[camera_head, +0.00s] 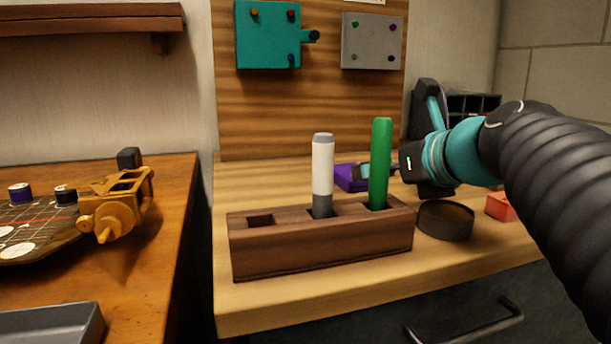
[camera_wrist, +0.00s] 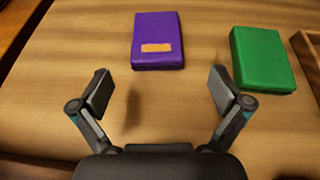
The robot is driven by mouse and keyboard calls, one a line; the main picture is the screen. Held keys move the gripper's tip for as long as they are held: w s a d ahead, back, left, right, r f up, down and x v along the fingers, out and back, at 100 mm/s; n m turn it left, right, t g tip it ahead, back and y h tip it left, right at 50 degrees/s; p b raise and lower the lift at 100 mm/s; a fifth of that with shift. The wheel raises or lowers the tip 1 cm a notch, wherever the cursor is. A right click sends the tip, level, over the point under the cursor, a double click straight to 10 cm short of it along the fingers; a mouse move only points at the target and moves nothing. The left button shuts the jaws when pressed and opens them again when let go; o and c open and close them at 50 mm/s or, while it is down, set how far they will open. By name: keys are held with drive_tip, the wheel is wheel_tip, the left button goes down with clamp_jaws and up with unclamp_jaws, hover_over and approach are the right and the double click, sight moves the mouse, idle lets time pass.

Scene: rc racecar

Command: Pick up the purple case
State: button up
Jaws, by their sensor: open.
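The purple case (camera_wrist: 157,38) lies flat on the wooden bench top in the wrist view, with a small orange label on it. It is ahead of my gripper (camera_wrist: 158,92), roughly in line with the gap between the fingers. My gripper is open and empty, and the fingers are apart from the case. In the head view the purple case (camera_head: 349,178) shows only in part, behind the pen block. My gripper (camera_head: 365,172) is partly hidden there by the green marker.
A green case (camera_wrist: 262,58) lies to the right of the purple one. A wooden block (camera_head: 320,249) with a white marker (camera_head: 322,170) and a green marker (camera_head: 380,160) stands at the bench's front. A round dark tin (camera_head: 445,222) and a red box (camera_head: 500,207) are to its right.

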drive_tip(key=x, duration=0.4)
drive_tip(key=shift+w+f, duration=0.1)
drive_tip(key=shift+w, duration=0.05)
drive_tip(key=shift+a+x, duration=0.15)
drive_tip(key=shift+x, duration=1.2)
drive_tip(key=shift+a+x, duration=0.15)
drive_tip(key=shift+x, duration=1.2)
drive_tip(key=shift+r, duration=0.25)
drive_tip(key=c, duration=1.2)
